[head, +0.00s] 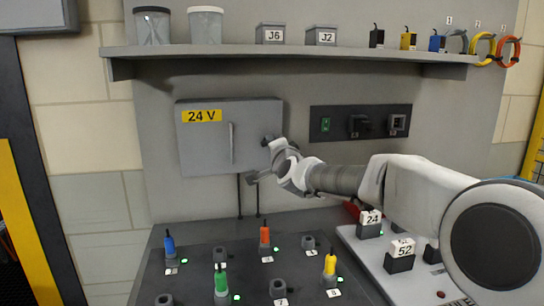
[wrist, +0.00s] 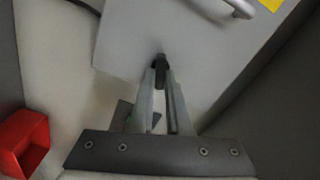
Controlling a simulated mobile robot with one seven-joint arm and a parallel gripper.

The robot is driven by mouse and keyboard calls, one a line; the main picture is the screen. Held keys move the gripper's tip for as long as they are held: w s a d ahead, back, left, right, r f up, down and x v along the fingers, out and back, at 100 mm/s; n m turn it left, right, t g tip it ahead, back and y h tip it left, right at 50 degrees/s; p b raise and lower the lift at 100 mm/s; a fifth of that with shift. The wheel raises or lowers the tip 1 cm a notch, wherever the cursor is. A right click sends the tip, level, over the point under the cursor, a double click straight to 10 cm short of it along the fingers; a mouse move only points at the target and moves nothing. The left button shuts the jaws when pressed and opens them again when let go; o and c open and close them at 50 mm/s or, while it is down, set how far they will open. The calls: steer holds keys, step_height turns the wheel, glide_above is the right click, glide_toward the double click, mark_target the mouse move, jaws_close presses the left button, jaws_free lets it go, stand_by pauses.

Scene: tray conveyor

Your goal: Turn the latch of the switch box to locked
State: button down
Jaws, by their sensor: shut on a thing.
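The grey switch box (head: 205,150) with a yellow 24 V label hangs on the wall panel; its door looks closed. A pale upright handle (head: 231,143) is on the door and also shows at the top of the wrist view (wrist: 240,7). The small dark latch (wrist: 160,66) sits near the box's right edge. My gripper (wrist: 161,84) is shut on the latch, with its fingertips at the latch's sides. In the head view my gripper (head: 272,146) reaches the box's right edge and partly covers the latch, so its turn position is hard to tell.
A socket strip (head: 340,122) is on the wall to the right of my gripper. Above runs a shelf (head: 220,51) with bins and boxes. Below is a dark board (head: 195,282) with coloured plugs. A red bin (wrist: 22,142) shows in the wrist view.

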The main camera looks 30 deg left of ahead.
steer(key=shift+f+m+b, duration=0.1)
steer(key=shift+m+b, duration=1.2)
steer(key=shift+m, duration=0.6)
steer(key=c, duration=0.9)
jaws_free()
steer(key=shift+b+v, duration=1.35)
steer(key=shift+v, duration=7.35)
steer(key=shift+a, duration=0.1)
